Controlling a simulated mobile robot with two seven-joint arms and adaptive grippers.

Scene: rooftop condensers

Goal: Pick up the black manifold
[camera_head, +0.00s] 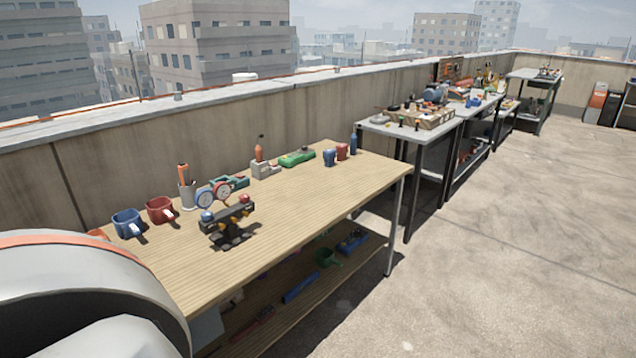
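The black manifold (229,225) stands upright near the middle of the wooden table (300,190). Neither of my grippers shows in the head view. A large white rounded part of mine with an orange band fills the lower left corner and hides the near left end of the table.
A green tool (297,158) lies farther back. A lower shelf (290,310) holds tools. The concrete floor (480,230) at right is clear.

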